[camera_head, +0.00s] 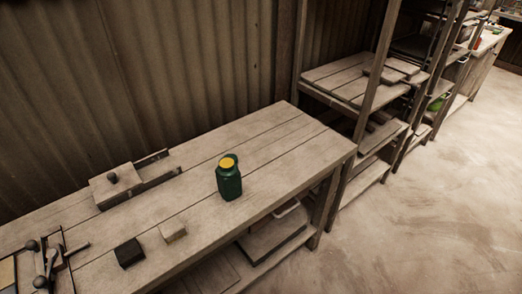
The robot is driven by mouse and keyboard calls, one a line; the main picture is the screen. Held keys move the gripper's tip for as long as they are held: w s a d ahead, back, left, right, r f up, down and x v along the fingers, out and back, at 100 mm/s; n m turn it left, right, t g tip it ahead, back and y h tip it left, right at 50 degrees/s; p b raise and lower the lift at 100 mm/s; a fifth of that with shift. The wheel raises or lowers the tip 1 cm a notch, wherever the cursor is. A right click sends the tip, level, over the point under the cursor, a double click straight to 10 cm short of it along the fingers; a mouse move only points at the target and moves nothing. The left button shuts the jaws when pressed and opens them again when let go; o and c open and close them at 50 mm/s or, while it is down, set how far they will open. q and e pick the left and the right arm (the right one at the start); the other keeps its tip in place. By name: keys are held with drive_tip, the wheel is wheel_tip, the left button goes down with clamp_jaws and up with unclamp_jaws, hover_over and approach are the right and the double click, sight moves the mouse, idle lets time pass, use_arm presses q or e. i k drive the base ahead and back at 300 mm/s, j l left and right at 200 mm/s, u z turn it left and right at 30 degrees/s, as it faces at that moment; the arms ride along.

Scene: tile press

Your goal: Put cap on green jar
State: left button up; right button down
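The green jar (229,184) stands upright on the wooden workbench (265,135), near its front edge and right of the middle. A yellow round patch (228,162) shows at its top, with dark green around part of it. I cannot tell whether this yellow is a cap or what is inside the jar. No separate cap can be made out on the bench. Neither of my grippers is in view.
A wooden block with a knob (113,185) sits at the bench's back. A black block (129,253) and a pale block (173,230) lie left of the jar. Knobbed metal parts (47,262) are at lower left. Shelving (345,85) stands right; floor (430,215) is clear.

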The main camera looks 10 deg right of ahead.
sight(227, 175)
drive_tip(key=k+l+u, duration=0.15)
drive_tip(key=l, duration=0.25)
drive_tip(key=k+l+u, duration=0.35)
drive_tip(key=k+l, duration=0.2)
drive_tip(key=l, duration=0.2)
